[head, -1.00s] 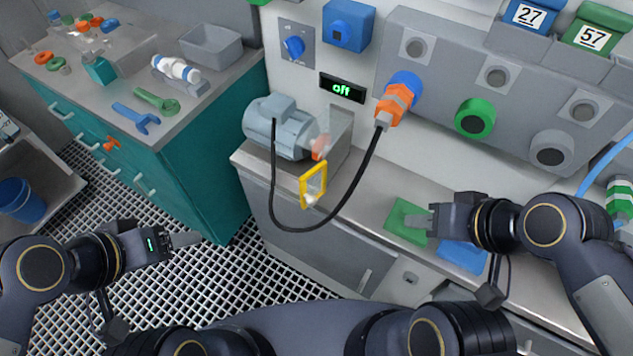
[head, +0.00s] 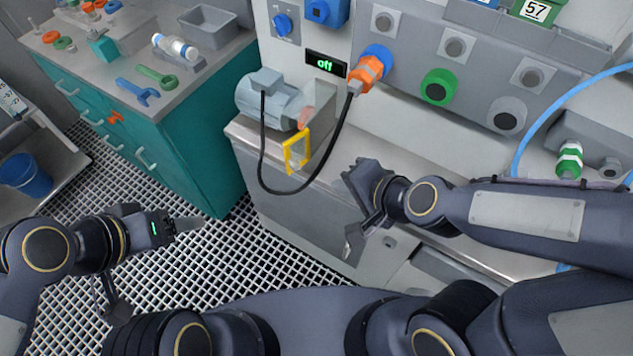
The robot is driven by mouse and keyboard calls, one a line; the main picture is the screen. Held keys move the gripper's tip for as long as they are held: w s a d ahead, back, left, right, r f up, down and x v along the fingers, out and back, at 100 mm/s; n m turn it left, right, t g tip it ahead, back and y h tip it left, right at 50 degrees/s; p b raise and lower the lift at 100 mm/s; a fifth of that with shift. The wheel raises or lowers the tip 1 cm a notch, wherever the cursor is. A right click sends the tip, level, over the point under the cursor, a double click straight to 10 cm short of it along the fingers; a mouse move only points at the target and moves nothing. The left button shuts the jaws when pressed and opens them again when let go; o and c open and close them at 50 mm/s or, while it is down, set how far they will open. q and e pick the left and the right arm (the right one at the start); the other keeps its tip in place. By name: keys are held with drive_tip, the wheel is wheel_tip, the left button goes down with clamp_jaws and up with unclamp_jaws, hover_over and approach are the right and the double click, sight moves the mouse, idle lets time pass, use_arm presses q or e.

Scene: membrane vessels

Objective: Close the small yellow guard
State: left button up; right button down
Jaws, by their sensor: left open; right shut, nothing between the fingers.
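The small yellow guard (head: 296,151) is a yellow frame with a clear pane. It stands swung out at the front of the grey motor (head: 272,101), beside its orange-red part (head: 305,117). My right gripper (head: 350,243) is shut and empty, pointing down in front of the bench edge, to the right of and below the guard and apart from it. My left gripper (head: 190,226) is open and empty over the floor grating at the left, well away from the guard.
A black cable (head: 337,140) loops from the motor past the guard to an orange plug (head: 367,72) on the wall panel. A teal cabinet (head: 187,150) with tools stands to the left. The bench top (head: 440,185) is partly covered by my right arm.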

drive_tip(key=m+b, duration=0.1)
drive_tip(key=b, duration=0.4)
approach(301, 157)
drive_tip(key=s+a+f, duration=0.2)
drive_tip(key=a+f, duration=0.1)
drive_tip(key=shift+w+a+f+h, duration=0.2)
drive_tip(key=shift+w+a+h, duration=0.1)
drive_tip(key=shift+w+a, duration=0.2)
drive_tip(key=shift+a, duration=0.15)
